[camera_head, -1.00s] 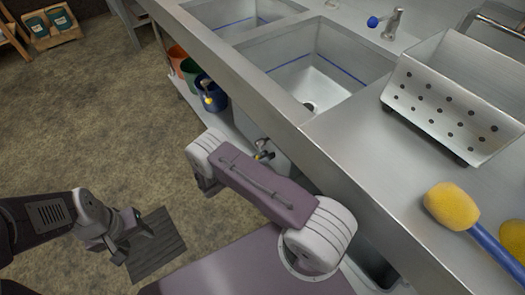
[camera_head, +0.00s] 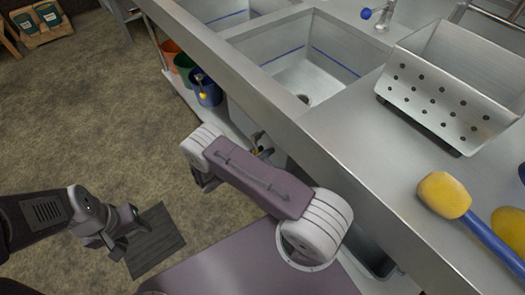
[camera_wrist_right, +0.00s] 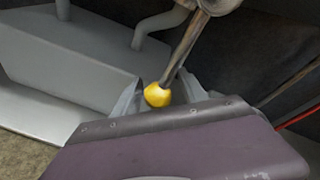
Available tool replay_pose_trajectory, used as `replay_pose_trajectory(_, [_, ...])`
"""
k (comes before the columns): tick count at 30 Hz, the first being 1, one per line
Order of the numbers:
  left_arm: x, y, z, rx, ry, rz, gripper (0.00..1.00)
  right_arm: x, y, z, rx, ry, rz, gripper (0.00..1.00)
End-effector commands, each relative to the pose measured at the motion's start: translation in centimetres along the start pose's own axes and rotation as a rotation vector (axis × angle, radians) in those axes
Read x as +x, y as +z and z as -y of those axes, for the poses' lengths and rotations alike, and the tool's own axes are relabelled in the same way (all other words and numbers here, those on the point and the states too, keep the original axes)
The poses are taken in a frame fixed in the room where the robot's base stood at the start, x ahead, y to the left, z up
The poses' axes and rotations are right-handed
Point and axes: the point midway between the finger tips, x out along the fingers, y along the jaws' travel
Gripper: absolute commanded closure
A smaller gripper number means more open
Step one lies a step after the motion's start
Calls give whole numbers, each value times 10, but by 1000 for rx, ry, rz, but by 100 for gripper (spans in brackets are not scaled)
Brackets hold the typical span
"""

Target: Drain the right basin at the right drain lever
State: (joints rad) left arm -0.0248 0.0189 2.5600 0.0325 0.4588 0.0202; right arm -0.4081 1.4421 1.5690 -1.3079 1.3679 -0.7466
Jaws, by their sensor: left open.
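The right basin (camera_head: 318,62) is a steel sink with a blue line inside and a dark drain hole at its bottom. Below the counter front, the right drain lever (camera_wrist_right: 180,55) is a metal rod ending in a yellow ball knob (camera_wrist_right: 157,95). In the right wrist view, the grey fingers of my right gripper (camera_wrist_right: 158,100) stand on either side of the knob; whether they touch it is unclear. In the head view my purple forearm hides most of that gripper, and the lever (camera_head: 262,148) shows just beyond it. My left gripper (camera_head: 126,237) is open and empty above the floor.
The steel counter (camera_head: 345,130) runs diagonally, with another basin (camera_head: 222,12) beyond. A perforated tray (camera_head: 440,100) and a yellow-headed, blue-handled tool (camera_head: 447,194) lie on it. Buckets, including a blue one (camera_head: 207,92), stand on a shelf underneath.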

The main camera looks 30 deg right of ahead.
Motion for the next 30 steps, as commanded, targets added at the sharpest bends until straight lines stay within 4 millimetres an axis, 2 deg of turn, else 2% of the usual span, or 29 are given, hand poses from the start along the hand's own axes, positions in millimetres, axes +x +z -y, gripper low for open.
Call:
replay_pose_trajectory(5, [-2,0,0,0,0,0,50,-6,1,0,1,2,2,50])
replay_pose_trajectory(12, [-12,-1,0,0,0,0,50,-57,2,0,1,6,3,50])
replay_pose_trajectory(18, [-14,-2,0,0,0,0,50,-86,0,0,1,2,1,50])
replay_pose_trajectory(30, [-14,-2,0,0,0,0,50,-91,0,0,0,0,0,50])
